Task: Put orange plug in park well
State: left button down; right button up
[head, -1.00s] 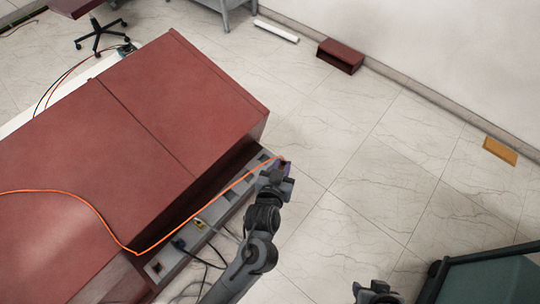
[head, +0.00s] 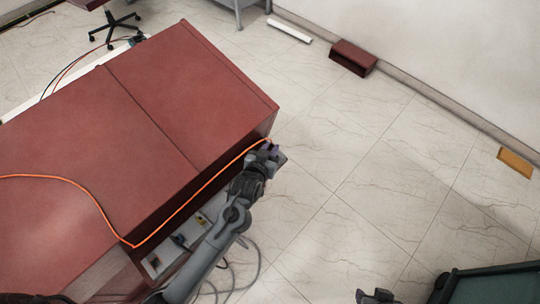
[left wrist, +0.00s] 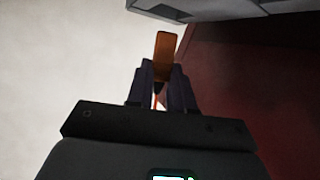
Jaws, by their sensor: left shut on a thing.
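My left gripper (head: 270,150) is at the right end of the red cabinet, beside its near long side. In the left wrist view its two dark fingers (left wrist: 162,85) are shut on the orange plug (left wrist: 165,48), which sticks out beyond the fingertips. The orange cable (head: 82,188) runs over the cabinet top and along its near edge to the left gripper. A grey socket strip (head: 160,263) lies along the cabinet's near side, mostly hidden by my arm; I cannot tell which opening is the park well. My right gripper (head: 375,297) shows only partly at the bottom edge.
The big red cabinet (head: 130,120) fills the left. Loose grey cables (head: 250,265) hang below the strip. A grey ledge (left wrist: 235,8) is close ahead of the plug in the left wrist view. Open tiled floor (head: 370,170) lies right; a green-topped object (head: 500,285) is at bottom right.

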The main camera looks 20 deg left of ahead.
pick_arm(q)
notch_tip(320, 180, down, 3)
jog(key=shift+f+b, duration=0.2)
jog(key=shift+b, duration=0.35)
jog(key=shift+f, duration=0.1)
jog(key=shift+f, duration=0.1)
jog(key=c, duration=1)
grip_release()
